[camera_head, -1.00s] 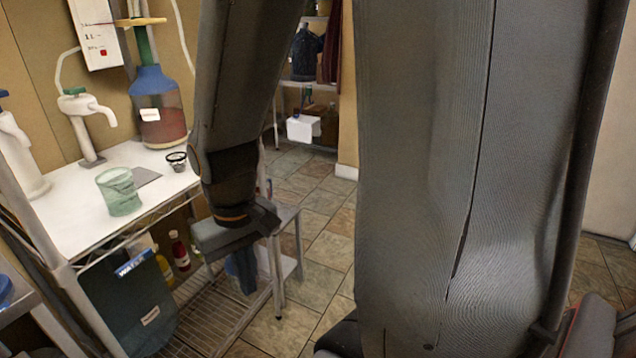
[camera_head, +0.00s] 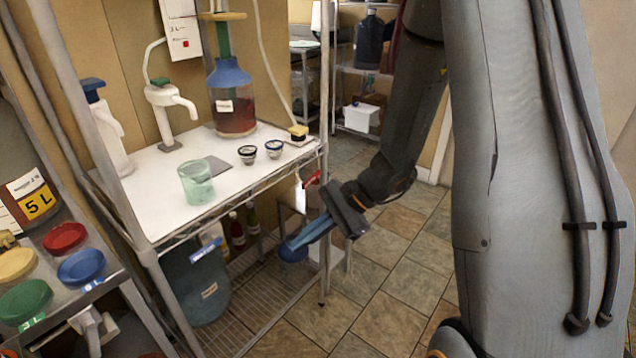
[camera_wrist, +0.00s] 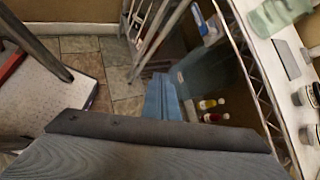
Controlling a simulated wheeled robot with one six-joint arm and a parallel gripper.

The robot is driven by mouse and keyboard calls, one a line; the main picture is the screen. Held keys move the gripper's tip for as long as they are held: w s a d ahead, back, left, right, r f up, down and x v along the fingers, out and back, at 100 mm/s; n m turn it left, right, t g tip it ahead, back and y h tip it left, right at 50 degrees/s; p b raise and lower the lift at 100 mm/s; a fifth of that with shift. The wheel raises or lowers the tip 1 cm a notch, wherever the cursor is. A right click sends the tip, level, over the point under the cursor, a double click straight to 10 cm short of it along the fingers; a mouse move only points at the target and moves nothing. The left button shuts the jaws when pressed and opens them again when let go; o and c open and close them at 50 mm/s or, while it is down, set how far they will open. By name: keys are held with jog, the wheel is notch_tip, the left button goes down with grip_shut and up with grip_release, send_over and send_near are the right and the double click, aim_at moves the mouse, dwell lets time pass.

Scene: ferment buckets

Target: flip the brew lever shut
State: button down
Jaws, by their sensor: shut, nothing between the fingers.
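My gripper (camera_head: 296,249) has blue fingers and hangs in front of the wire shelf unit, low and to the right of its white top. In the wrist view its blue fingers (camera_wrist: 160,98) are together and empty, above the floor. I cannot pick out the brew lever with certainty. A white tap (camera_head: 92,328) shows at the lower left, partly cut by the shelf edge. A dark bucket (camera_head: 196,288) stands on the lower shelf, left of my gripper. It also shows in the wrist view (camera_wrist: 208,72). I see no contact between my gripper and anything.
The white shelf top (camera_head: 160,215) holds a green cup (camera_head: 196,182), two small jars, a pump dispenser (camera_head: 168,108) and a blue-topped carboy (camera_head: 232,98). Coloured lids (camera_head: 65,238) lie at the left. Bottles (camera_head: 236,229) stand below.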

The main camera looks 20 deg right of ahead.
aim_at(309, 178)
jog(key=w+d+f+m+t+h+p, duration=0.1)
jog(key=w+d+f+m+t+p, duration=0.1)
jog(key=w+d+m+t, duration=0.5)
jog(key=w+d+f+m+t+h+p, duration=0.1)
jog(key=w+d+f+m+t+p, duration=0.2)
jog(key=w+d+m, duration=0.45)
jog(key=w+a+n+t+p, duration=0.1)
jog(key=w+a+p, duration=0.3)
jog(key=w, duration=0.5)
jog(key=shift+w+a+r, duration=0.15)
jog(key=shift+a+r, duration=0.3)
